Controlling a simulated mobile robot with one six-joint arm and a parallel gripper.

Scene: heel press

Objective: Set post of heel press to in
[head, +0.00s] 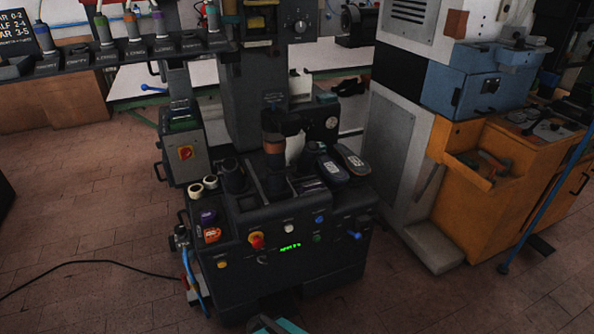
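The heel press (335,245) is the dark machine in the middle of the head view, with a sloping control panel at its front. An upright dark post with a brown band (273,150) stands over its top tray, below the machine's tall column (245,100). I cannot tell from this view whether the post is in or out.
A labelled rack (130,57) hangs at upper left. An orange cabinet (520,190) stands at right. A black cable (90,262) crosses the open brick floor at left.

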